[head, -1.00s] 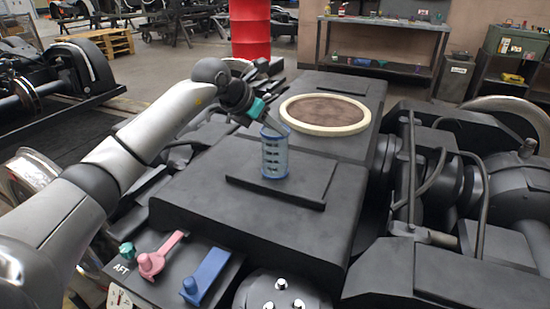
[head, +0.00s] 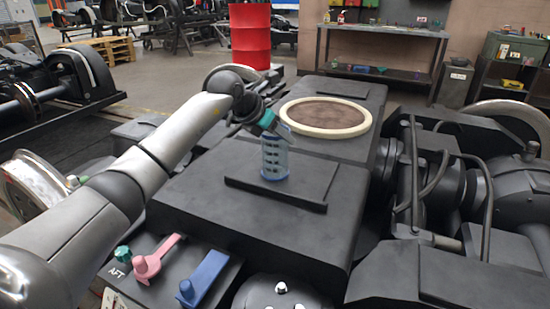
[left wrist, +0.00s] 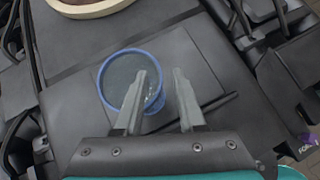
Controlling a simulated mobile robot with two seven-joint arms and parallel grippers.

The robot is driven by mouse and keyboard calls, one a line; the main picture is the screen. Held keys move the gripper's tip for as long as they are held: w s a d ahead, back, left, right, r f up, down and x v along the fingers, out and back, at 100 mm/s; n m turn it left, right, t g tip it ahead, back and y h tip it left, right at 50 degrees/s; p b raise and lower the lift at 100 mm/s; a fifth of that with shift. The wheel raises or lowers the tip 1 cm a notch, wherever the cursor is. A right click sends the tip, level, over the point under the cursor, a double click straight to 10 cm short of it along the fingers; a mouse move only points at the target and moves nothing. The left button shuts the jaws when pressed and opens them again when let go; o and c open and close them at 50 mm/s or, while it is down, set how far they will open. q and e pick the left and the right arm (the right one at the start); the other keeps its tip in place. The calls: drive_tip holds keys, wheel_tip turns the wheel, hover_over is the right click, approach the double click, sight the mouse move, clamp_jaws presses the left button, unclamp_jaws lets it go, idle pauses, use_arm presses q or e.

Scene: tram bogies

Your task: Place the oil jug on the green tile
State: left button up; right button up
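A blue, see-through, slotted cylinder (head: 275,158) stands upright on the black bogie deck. It may be the oil jug, but I cannot tell. In the left wrist view its round blue rim (left wrist: 109,99) is seen from above. My left gripper (head: 275,136) is at the cylinder's top. In the left wrist view the gripper (left wrist: 163,76) has its fingers apart. One finger overlaps the cylinder's opening and the other is just right of the rim. I cannot tell whether they touch it. I see no green tile. My right gripper is not in view.
A cream ring with a brown centre (head: 325,116) lies behind the cylinder. A low black ledge (head: 275,195) runs in front of it. Pink (head: 150,260) and blue (head: 205,278) levers are at the near left. Hoses (head: 420,180) stand at right. A workbench (head: 385,50) is at the back.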

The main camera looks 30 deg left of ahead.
use_arm(q)
clamp_jaws()
idle(1.4)
